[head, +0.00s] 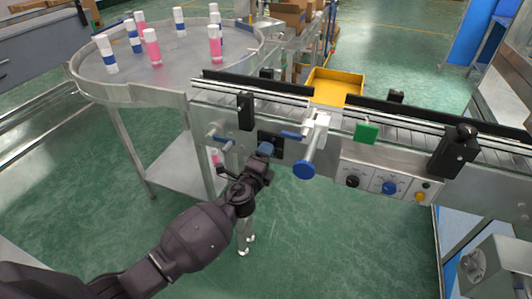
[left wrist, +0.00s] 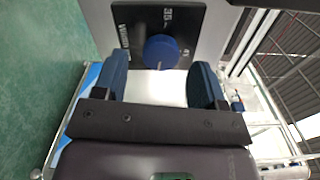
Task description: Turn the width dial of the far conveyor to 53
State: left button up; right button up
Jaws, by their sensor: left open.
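The width dial is a round blue knob (left wrist: 160,52) on a black plate (left wrist: 185,18) with white lettering and numbers, 35 among them. It has a small pointer mark, but I cannot read its exact setting. In the left wrist view my left gripper (left wrist: 159,68) is open, with one blue-padded finger on each side of the knob and gaps between; I see no contact. In the head view my left gripper (head: 264,156) is at the conveyor's front, just below the black plate (head: 271,139); the knob is hard to tell from the blue fingertips there. My right gripper is not in view.
A control box (head: 372,184) with knobs is further right. A round table (head: 180,65) with several pink and white cans stands left. A yellow tray (head: 335,87) lies behind the conveyor.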

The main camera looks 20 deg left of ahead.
pick_arm(q)
jog(key=s, duration=0.8)
jog(key=shift+s, duration=0.35)
jog(key=shift+a, duration=0.15)
jog(key=s+a+f+n+g, duration=0.2)
jog(key=s+f+n, duration=0.2)
jog(key=s, duration=0.5)
jog(key=s+a+f+n+g, duration=0.2)
jog(key=s+f+n, duration=0.2)
jog(key=s+n, duration=0.5)
jog(key=s+a+f+n+g, duration=0.3)
jog(key=s+f+n, duration=0.2)
jog(key=s, duration=0.4)
jog(key=shift+n+y, duration=0.3)
jog(key=shift+n, duration=0.4)
